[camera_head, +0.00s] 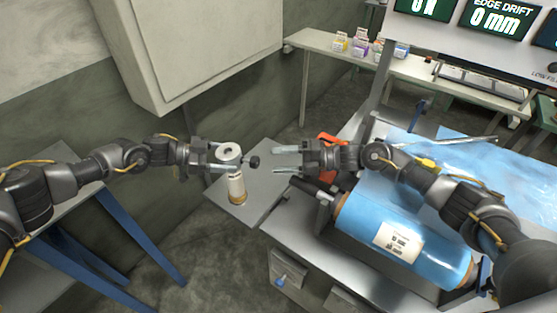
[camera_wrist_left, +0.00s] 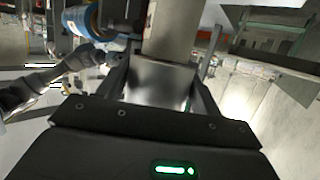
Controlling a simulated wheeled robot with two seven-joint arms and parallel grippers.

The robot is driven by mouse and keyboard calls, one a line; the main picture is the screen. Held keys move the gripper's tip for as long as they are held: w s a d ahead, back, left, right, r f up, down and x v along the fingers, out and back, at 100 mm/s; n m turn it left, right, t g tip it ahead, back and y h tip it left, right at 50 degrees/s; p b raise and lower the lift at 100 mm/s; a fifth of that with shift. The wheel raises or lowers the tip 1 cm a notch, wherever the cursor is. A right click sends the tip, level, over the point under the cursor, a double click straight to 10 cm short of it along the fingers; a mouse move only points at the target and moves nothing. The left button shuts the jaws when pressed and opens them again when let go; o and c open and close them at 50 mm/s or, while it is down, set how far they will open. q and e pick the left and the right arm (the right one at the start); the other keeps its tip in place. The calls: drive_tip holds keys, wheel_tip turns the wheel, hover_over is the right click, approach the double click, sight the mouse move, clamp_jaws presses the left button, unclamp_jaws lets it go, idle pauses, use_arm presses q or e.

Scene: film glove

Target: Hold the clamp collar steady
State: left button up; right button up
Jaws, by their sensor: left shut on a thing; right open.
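The clamp collar (camera_head: 229,153) is a pale grey ring with a dark hole in its top and a black knob (camera_head: 254,162) on its right side. My left gripper (camera_head: 238,157) is shut on it from the left. In the left wrist view a shiny grey metal surface (camera_wrist_left: 158,85) fills the space between the fingers. An upright whitish cylinder with a tan base (camera_head: 237,187) stands directly below the collar; whether they touch is unclear. My right gripper (camera_head: 277,160) is open and empty, its fingers pointing left towards the knob, a short gap away.
A small grey table (camera_head: 262,187) bears the cylinder. To the right are a blue film roll (camera_head: 405,243) with a white label and a blue film sheet. An orange part (camera_head: 327,138) is behind my right gripper. A grey wall cabinet (camera_head: 185,45) hangs behind my left arm.

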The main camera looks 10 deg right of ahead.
sight(258, 162)
use_arm(q)
drive_tip(key=shift+r, duration=0.1)
use_arm(e)
drive_tip(key=d+r+n+h, duration=0.1)
drive_tip(key=n, duration=0.2)
drive_tip(key=s+d+r+n+h, duration=0.1)
drive_tip(key=n, duration=0.2)
drive_tip(key=s+d+r+n, duration=0.1)
drive_tip(key=n, duration=0.2)
drive_tip(key=shift+d+t+h, duration=0.2)
drive_tip(key=shift+t+h, duration=0.2)
drive_tip(key=x, duration=1.2)
drive_tip(key=shift+f, duration=0.1)
drive_tip(key=c, duration=1)
